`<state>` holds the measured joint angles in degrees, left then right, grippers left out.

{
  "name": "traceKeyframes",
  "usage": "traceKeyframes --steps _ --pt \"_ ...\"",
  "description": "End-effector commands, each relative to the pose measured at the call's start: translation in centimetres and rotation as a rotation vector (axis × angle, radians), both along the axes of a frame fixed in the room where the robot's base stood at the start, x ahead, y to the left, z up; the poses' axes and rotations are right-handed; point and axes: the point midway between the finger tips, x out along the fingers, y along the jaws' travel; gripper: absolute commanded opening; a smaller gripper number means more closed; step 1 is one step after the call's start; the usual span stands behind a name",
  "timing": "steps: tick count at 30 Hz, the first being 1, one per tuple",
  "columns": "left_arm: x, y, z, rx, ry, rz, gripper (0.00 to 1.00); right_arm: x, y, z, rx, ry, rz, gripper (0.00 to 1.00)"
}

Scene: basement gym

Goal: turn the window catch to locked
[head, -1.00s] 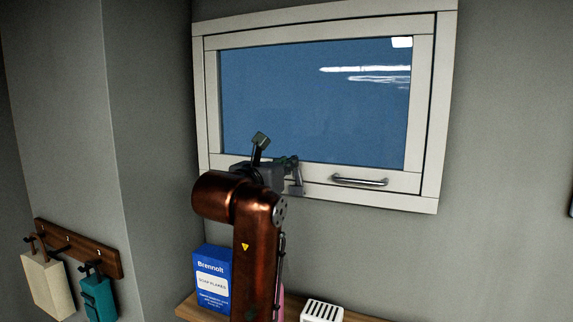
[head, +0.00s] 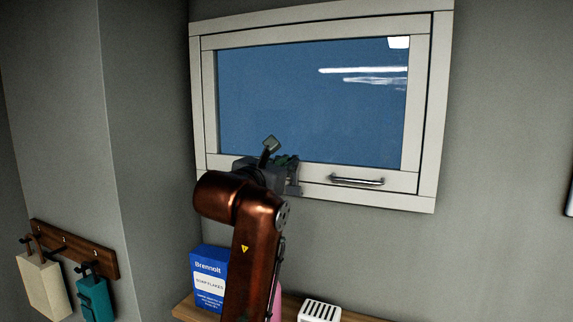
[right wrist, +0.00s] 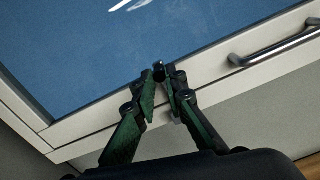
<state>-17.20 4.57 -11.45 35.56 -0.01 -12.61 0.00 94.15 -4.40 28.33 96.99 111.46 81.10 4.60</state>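The window catch shows in the right wrist view as a small dark knob (right wrist: 159,69) on the lower rail of the window frame. In the head view the catch is mostly hidden by my right gripper, so its angle is hard to tell. My right gripper (head: 290,170) is at the bottom rail, left of the bar handle. In the right wrist view its green-padded fingers (right wrist: 160,82) are drawn close together, with the knob between their tips; they look shut on it. The window (head: 310,105) looks closed in its white frame. My left gripper is out of view.
A metal bar handle (head: 357,181) sits on the rail to the right of the catch. Below, a shelf (head: 186,308) bears a blue soap flakes box (head: 209,280), a white slotted item (head: 320,311) and something pink, partly hidden. A hook rack (head: 75,247) hangs at left.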

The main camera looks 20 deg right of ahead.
Motion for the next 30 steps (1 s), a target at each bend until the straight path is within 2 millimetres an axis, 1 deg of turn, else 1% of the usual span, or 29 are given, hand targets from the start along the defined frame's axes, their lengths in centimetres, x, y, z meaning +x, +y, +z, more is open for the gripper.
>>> traceKeyframes --steps 1,6,8,17,20,23,30 --pt "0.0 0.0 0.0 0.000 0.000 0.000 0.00 0.0 0.0 0.0 0.000 0.000 -0.001 0.14" --pt "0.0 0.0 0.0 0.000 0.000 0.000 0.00 0.0 0.0 0.0 -0.001 0.001 -0.001 0.26" --pt "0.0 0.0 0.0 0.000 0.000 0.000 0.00 0.0 0.0 0.0 -0.001 0.001 -0.001 0.29" --pt "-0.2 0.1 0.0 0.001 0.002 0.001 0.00 -0.1 0.2 0.0 -0.001 0.001 0.000 0.29" --pt "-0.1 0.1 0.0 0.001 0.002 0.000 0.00 -0.7 0.9 0.1 -0.002 0.000 0.002 0.29" --pt "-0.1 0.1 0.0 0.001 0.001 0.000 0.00 -1.8 2.2 0.0 -0.001 -0.001 0.004 0.29" --pt "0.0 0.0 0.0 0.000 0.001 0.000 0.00 -5.2 6.0 0.0 -0.001 -0.001 0.004 0.29"
